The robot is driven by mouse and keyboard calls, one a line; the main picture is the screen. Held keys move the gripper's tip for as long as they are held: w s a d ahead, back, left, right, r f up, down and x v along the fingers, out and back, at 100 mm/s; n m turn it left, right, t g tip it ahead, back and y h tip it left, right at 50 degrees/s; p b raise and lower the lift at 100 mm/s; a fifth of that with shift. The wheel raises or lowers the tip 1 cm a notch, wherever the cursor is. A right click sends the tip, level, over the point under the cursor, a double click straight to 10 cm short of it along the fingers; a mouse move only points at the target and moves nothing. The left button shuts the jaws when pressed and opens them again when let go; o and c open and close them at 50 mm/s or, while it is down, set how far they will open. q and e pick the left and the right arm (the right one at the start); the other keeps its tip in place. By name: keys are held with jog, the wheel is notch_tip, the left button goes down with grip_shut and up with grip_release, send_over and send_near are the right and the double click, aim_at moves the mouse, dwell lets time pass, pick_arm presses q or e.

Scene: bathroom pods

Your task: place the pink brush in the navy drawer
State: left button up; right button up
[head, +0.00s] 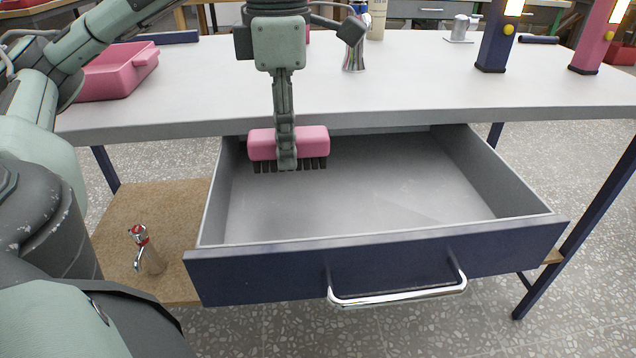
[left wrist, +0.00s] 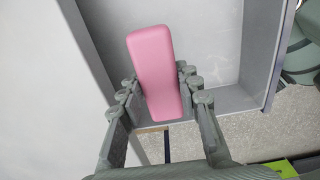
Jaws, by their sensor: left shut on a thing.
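The pink brush (head: 313,140) is a pink block with dark bristles pointing down. My left gripper (head: 286,158) is shut on its middle and holds it over the back left part of the open navy drawer (head: 400,265). In the left wrist view the pink brush (left wrist: 155,75) lies between the two fingers of my left gripper (left wrist: 160,100). The drawer is pulled out and its grey inside is empty. I cannot tell exactly how far the bristles are above the drawer floor. My right gripper is not in view.
The white tabletop (head: 190,90) overhangs the back of the drawer. On it stand a pink tray (head: 115,75), a shiny striped item (head: 355,55), a navy post (head: 497,40) and a pink post (head: 597,40). A tap (head: 145,250) stands on the wooden shelf (head: 180,215) at lower left.

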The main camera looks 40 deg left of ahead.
aim_at(317, 167)
pick_arm(q)
jog(key=w+d+f, duration=0.2)
jog(key=d, duration=0.1)
jog(key=shift+w+f, duration=0.1)
jog(key=shift+w, duration=0.05)
jog(key=shift+w+d+f, duration=0.1)
jog(key=shift+f, duration=0.1)
notch_tip(317, 167, down, 4)
jog(key=shift+r, duration=0.1)
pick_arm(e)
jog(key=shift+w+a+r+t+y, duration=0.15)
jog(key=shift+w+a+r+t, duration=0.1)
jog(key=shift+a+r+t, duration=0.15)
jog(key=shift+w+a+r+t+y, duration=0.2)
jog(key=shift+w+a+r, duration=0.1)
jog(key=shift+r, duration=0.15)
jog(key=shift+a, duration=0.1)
pick_arm(q)
jog(key=shift+b, duration=0.4)
jog(key=o, duration=1.2)
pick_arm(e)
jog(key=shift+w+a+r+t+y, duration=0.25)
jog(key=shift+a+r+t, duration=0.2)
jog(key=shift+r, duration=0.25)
